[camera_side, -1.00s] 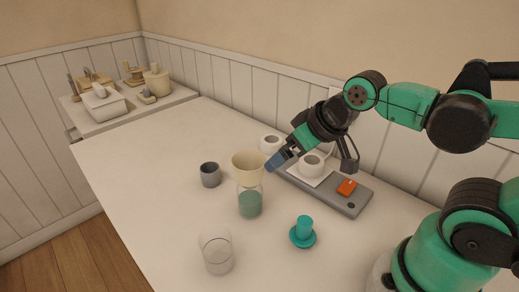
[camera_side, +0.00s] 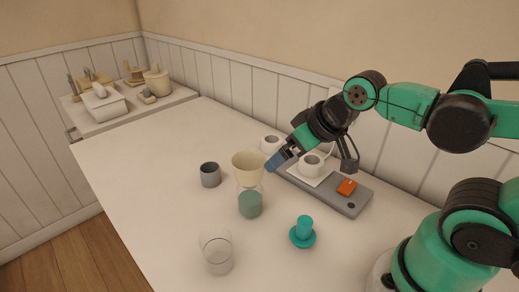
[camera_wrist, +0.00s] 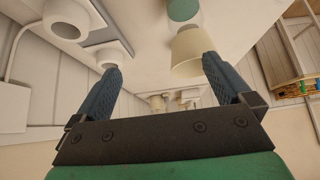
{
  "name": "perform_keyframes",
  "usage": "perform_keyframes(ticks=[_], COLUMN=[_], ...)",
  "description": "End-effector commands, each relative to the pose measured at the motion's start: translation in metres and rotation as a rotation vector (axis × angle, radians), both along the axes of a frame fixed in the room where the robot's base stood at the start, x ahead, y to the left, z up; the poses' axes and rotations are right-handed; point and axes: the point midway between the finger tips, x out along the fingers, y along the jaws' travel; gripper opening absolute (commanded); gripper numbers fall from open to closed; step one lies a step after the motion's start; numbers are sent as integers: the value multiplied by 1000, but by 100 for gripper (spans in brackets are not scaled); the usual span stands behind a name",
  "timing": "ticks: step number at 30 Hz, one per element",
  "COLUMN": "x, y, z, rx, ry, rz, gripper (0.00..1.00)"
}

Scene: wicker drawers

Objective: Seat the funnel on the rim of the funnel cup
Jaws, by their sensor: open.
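The beige funnel (camera_side: 249,170) stands wide end up on top of the clear funnel cup (camera_side: 250,206), which has a green lower part. The funnel looks upright, with its narrow end at the cup's mouth; the exact contact at the rim is hard to see. My gripper (camera_side: 273,162) is open and empty, just right of the funnel's upper part. In the wrist view the funnel (camera_wrist: 187,50) appears beyond the fingertips, nearer the right finger, with the cup's green part (camera_wrist: 182,10) at the top edge. My gripper (camera_wrist: 161,66) has its blue fingers wide apart there.
A grey cup (camera_side: 210,175) stands left of the funnel. A clear glass (camera_side: 216,252) and a teal piece with a round base (camera_side: 303,233) stand in front. A grey device (camera_side: 345,198) with an orange switch and a white mug (camera_side: 311,164) lie behind right.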

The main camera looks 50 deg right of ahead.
Motion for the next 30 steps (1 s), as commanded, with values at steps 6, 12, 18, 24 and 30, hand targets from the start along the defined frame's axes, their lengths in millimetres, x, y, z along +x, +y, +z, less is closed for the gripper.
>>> perform_keyframes(ticks=[6,12,18,24,30], x=[0,0,0,0,2], y=[0,0,0,0,3], z=[0,0,0,0,2], rx=[0,0,0,0,-30], ry=[0,0,0,0,21], rz=[0,0,0,0,50], gripper=[98,98,53,40,40])
